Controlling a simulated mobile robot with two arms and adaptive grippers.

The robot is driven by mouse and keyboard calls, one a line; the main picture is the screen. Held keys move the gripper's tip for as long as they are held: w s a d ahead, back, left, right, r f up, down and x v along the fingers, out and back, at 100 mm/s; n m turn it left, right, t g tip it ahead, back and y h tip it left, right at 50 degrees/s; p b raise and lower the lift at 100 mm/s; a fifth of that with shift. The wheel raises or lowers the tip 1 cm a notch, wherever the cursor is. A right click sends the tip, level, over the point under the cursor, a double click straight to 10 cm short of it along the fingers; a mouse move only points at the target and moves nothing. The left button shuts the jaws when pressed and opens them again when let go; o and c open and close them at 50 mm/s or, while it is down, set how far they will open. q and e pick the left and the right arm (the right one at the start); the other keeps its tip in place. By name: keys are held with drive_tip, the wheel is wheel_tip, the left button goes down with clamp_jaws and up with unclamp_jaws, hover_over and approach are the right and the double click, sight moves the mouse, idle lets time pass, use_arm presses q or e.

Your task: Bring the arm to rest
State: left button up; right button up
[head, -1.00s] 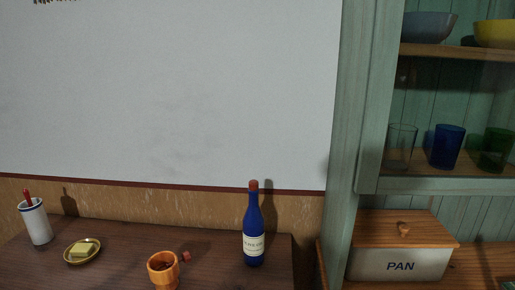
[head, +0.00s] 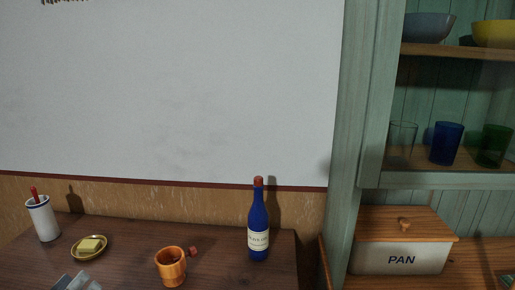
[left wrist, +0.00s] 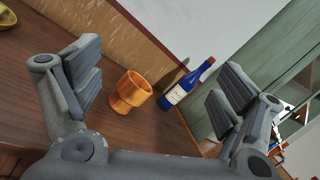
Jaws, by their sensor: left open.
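My left gripper (head: 76,282) shows at the bottom left edge of the head view, as grey finger parts above the table. In the left wrist view its two fingers (left wrist: 158,85) are spread wide apart with nothing between the pads. An orange cup (head: 171,268) stands upright on the table, right of the gripper in the head view. In the left wrist view the cup (left wrist: 131,92) appears beyond the open fingers, apart from them. My right gripper is in neither view.
A blue bottle (head: 258,222), a yellow dish (head: 98,252) with a butter-like block, a white holder (head: 42,218) and a small red piece (head: 194,251) are on the brown table (head: 125,262). A green cupboard (head: 350,130) and PAN box (head: 400,258) stand right.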

use_arm(q)
drive_tip(key=s+f+n+g+y, duration=0.25)
drive_tip(key=f+n+y, duration=0.4)
drive_tip(key=n, duration=0.65)
drive_tip(key=s+f+n+g+y, duration=0.2)
drive_tip(key=f+n+g+y, duration=0.35)
drive_tip(key=n, duration=0.75)
drive_tip(key=s+d+f+n+g+h, duration=0.55)
drive_tip(key=s+d+f+g, duration=0.25)
drive_tip(key=s+d+f, duration=0.7)
drive_tip(key=s+f, duration=0.3)
drive_tip(key=f, duration=2.2)
drive_tip(key=s+a+f+g, duration=0.2)
drive_tip(key=s+f, duration=1.3)
drive_tip(key=s, duration=0.1)
drive_tip(key=shift+s+a+f+m, duration=0.15)
drive_tip(key=shift+s+a+m, duration=0.1)
drive_tip(key=shift+m, duration=0.2)
